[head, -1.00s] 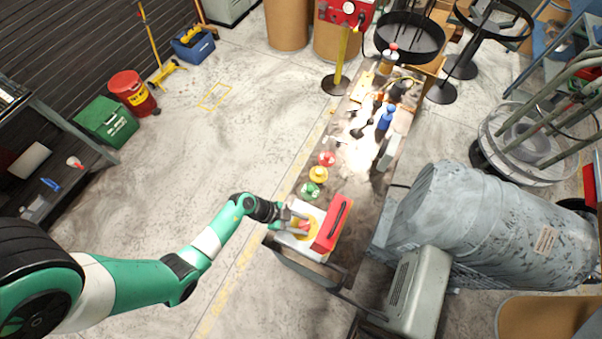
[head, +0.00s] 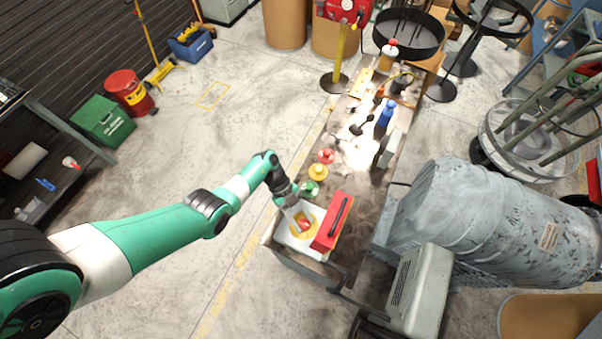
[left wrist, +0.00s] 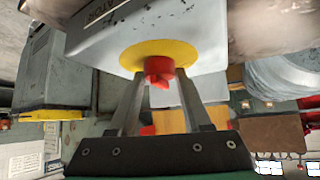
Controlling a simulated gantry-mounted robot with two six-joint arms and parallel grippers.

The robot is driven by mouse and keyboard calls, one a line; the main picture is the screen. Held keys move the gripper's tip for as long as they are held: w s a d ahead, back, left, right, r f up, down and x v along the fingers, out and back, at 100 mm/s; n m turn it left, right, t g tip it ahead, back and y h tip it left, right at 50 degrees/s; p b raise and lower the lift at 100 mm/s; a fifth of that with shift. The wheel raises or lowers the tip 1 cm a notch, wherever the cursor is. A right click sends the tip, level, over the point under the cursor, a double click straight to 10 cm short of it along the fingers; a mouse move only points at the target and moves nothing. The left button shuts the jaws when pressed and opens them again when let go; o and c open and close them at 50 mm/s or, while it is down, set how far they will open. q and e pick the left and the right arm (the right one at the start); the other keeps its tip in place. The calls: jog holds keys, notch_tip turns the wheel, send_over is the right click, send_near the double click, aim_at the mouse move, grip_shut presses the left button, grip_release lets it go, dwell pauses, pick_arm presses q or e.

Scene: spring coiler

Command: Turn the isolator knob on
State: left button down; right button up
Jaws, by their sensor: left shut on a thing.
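The isolator knob is red and sits on a yellow round plate (left wrist: 190,52) on a pale grey box (left wrist: 215,25). In the left wrist view the red knob (left wrist: 158,68) is between the two fingertips. In the head view the box (head: 292,240) stands at the near end of the long bench, and the knob (head: 305,227) shows small on its yellow plate. My left gripper (head: 301,222) reaches down to it from the upper left and is shut on the knob; the wrist view also shows its fingers (left wrist: 158,85). My right gripper is not in view.
A large grey drum (head: 490,225) is at right. The floor at left is open.

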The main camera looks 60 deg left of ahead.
pick_arm(q)
jog(key=m+g+b, duration=0.1)
jog(key=m+b, duration=0.1)
jog(key=b, duration=0.1)
jog(key=m+g+b, duration=0.2)
jog(key=m+g+y+b, duration=0.1)
jog(key=m+g+b, duration=0.1)
jog(key=b, duration=0.1)
jog(key=shift+w+d+f+m+b, duration=0.1)
jog(key=shift+w+f+m+b, duration=0.2)
jog(key=shift+w+m+b, duration=0.1)
jog(key=shift+r+m+g+y+b, duration=0.2)
jog(key=shift+m+g+y+b, duration=0.4)
jog(key=shift+m+b, duration=0.4)
jog(key=shift+c, duration=1.8)
grip_release()
jog(key=shift+r, duration=0.1)
